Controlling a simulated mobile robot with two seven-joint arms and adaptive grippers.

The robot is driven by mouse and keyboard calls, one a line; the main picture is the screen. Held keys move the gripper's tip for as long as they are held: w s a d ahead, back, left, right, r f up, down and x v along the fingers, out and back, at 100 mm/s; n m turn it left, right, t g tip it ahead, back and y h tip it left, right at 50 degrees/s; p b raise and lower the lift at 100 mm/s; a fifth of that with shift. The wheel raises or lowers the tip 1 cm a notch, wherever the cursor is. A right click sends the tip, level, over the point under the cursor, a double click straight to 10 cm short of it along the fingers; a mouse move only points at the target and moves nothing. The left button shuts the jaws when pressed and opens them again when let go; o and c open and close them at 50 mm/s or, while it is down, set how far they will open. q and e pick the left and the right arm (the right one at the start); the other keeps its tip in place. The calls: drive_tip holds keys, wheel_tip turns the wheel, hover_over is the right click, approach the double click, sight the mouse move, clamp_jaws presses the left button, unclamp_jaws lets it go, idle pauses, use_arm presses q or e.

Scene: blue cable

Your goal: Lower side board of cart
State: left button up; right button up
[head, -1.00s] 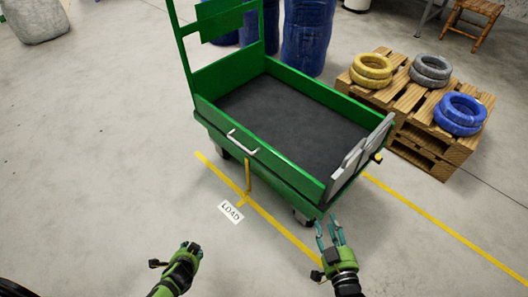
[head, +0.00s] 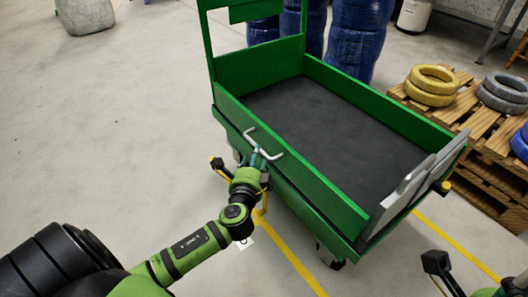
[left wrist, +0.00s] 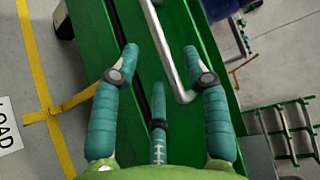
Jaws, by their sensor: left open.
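The green cart (head: 235,66) stands ahead with a dark bed (head: 335,125). Its near long side board (head: 318,193) is upright and carries a silver handle (head: 252,133) on its outer face. My left gripper (head: 262,157) is at that handle, reaching from the front left. In the left wrist view, its teal fingers (left wrist: 160,62) are spread open, with the handle (left wrist: 166,52) running between them and the green board (left wrist: 190,30) behind. I cannot tell whether they touch. My right gripper (head: 514,285) shows only partly at the lower right edge; its fingers are not clear.
Yellow floor lines (head: 290,262) run below the cart. A pallet stack (head: 475,150) with yellow tyres (head: 431,85), grey tyres (head: 503,92) and a blue one stands right. Blue drums (head: 350,45) stand behind the cart. The floor at left is clear.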

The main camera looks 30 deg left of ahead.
use_arm(q)
drive_tip(key=b+x, duration=0.1)
drive_tip(key=x, duration=0.4)
drive_tip(key=shift+w+a+f+b, duration=0.1)
drive_tip(key=shift+w+b, duration=0.1)
drive_tip(key=shift+b, duration=0.15)
clamp_jaws()
